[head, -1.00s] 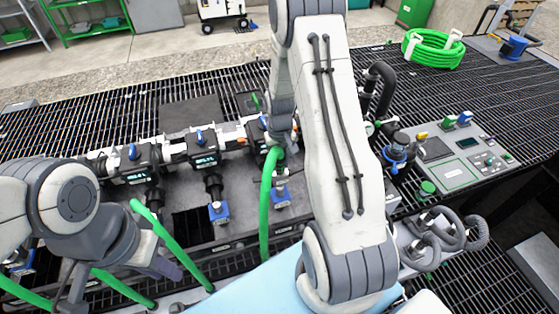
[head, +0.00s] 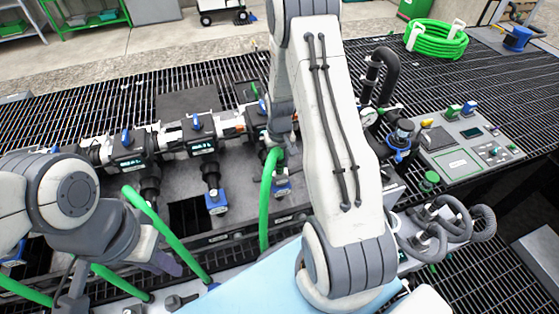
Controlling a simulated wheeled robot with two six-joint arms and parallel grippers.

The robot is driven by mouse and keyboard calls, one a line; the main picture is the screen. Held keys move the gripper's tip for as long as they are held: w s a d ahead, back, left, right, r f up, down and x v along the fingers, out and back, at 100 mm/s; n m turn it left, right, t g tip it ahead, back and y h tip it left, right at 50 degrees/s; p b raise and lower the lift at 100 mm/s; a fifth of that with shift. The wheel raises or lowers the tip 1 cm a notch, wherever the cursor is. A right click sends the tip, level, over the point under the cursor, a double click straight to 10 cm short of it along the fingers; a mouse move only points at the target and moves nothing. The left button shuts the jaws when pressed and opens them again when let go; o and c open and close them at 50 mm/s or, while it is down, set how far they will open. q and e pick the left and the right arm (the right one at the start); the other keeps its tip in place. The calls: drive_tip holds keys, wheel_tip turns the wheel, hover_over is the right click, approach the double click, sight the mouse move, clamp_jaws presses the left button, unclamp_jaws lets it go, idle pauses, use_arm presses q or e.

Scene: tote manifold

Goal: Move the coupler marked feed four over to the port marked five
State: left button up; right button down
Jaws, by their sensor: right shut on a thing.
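The manifold (head: 165,143) is a row of dark valve blocks with blue handles and small lit displays, too small to read. Below it hang dark stubs with blue-ended fittings, one in the middle (head: 217,201) and one further right (head: 283,188). My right gripper (head: 277,141) is at the right valve block, partly hidden by my own arm. It is shut at the top end of an upright green hose (head: 267,205); the coupler there is mostly hidden. I cannot tell whether it is seated. My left gripper (head: 166,263) is low at the left, near another green hose (head: 165,232); its jaw opening is unclear.
A control panel (head: 462,140) with buttons stands at the right, beside a black bent pipe and gauge (head: 369,116). Grey looped hoses (head: 440,222) lie below it. A coiled green hose (head: 436,40) rests on the grating at the back right. The rear grating is mostly clear.

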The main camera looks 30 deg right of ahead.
drive_tip(key=shift+f, duration=0.3)
drive_tip(key=shift+c, duration=2.4)
unclamp_jaws()
wheel_tip(320, 180, up, 10)
drive_tip(key=shift+r+b, duration=0.25)
drive_tip(key=shift+b, duration=0.2)
